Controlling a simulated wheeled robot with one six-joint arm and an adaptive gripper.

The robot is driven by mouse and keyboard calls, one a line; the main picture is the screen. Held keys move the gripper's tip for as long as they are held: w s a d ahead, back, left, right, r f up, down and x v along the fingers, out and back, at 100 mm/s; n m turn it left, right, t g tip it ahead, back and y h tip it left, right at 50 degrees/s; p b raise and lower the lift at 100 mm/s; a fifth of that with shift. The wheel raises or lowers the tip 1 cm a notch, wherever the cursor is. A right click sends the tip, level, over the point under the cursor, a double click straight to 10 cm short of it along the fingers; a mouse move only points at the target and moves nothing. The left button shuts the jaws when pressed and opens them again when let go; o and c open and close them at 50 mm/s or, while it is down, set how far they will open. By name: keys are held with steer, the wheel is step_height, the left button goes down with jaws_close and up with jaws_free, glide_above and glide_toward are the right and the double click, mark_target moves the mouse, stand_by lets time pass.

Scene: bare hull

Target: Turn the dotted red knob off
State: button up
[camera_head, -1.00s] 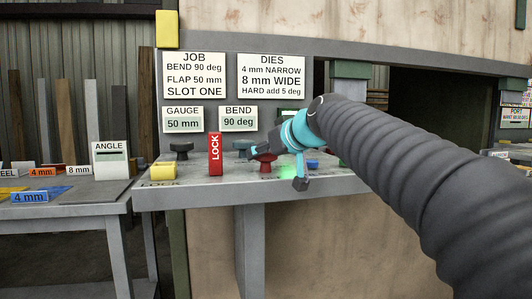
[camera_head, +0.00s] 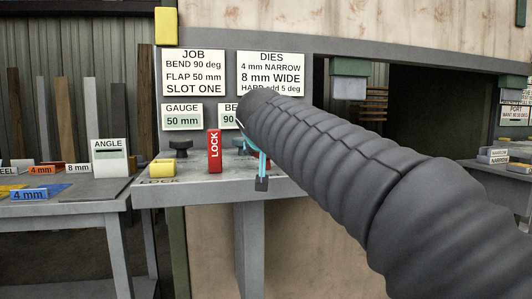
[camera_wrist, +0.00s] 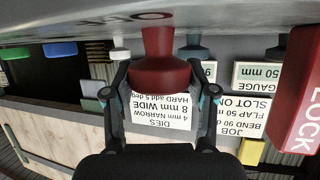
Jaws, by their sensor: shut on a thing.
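A dark red knob (camera_wrist: 166,72) on a flared stem fills the middle of the upside-down wrist view. No dots can be made out on its visible side. My gripper (camera_wrist: 164,80) has one finger on each side of the knob head and is shut on it.
The grey shelf (camera_head: 200,190) carries a red LOCK block (camera_head: 214,152), a dark knob (camera_head: 181,147) and a yellow block (camera_head: 162,169). JOB (camera_head: 194,73) and DIES (camera_head: 270,65) signs hang behind. Green (camera_wrist: 20,52) and blue (camera_wrist: 60,49) pieces show beside the knob.

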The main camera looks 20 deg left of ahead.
steer(key=shift+a+f+m+h, duration=0.1)
steer(key=shift+a+m+h, duration=0.05)
steer(key=shift+m+h, duration=2.05)
steer(key=shift+h, duration=0.4)
steer(key=o, duration=1.2)
steer(key=shift+c, duration=0.2)
steer(key=v, duration=1.2)
steer(key=shift+f, duration=0.2)
